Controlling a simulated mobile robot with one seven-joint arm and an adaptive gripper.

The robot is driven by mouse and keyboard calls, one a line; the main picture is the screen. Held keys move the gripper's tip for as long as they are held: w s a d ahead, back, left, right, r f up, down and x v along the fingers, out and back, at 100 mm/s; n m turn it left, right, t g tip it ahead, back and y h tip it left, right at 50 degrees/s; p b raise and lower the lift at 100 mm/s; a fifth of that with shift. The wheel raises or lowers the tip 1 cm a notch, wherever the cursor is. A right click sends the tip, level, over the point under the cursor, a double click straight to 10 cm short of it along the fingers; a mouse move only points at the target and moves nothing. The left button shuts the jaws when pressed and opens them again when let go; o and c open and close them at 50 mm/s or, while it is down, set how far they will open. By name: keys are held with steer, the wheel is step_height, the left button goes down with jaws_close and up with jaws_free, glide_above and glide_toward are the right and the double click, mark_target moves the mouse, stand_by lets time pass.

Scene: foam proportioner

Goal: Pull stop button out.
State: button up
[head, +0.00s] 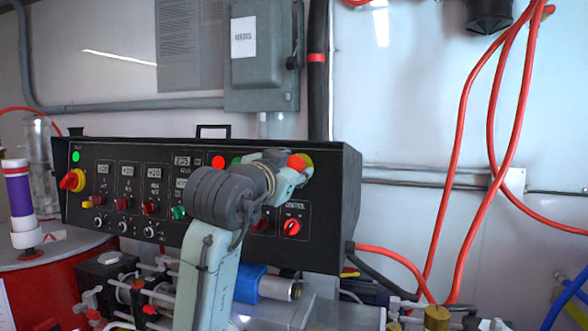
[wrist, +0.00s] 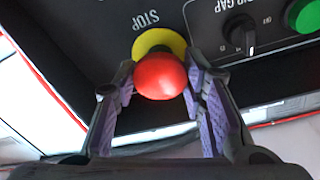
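The stop button is a red round knob (wrist: 160,76) on a yellow ring (wrist: 158,38), below the word STOP on a black panel in the wrist view. In the head view the red knob (head: 296,163) shows near the panel's upper right, partly behind my gripper (head: 290,177). In the wrist view my gripper (wrist: 159,82) has one purple-padded finger on each side of the knob. The pads lie very close to its sides, and I cannot tell whether they touch it.
A rotary knob (wrist: 241,34) and a green button (wrist: 304,14) are beside the stop button. The black control panel (head: 335,195) carries several other knobs and displays. Red hoses (head: 489,150) hang on the right. A blue cylinder (head: 250,283) and fittings are below.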

steer(key=o, duration=0.5)
steer(key=v, duration=1.2)
steer(key=shift+s, duration=0.1)
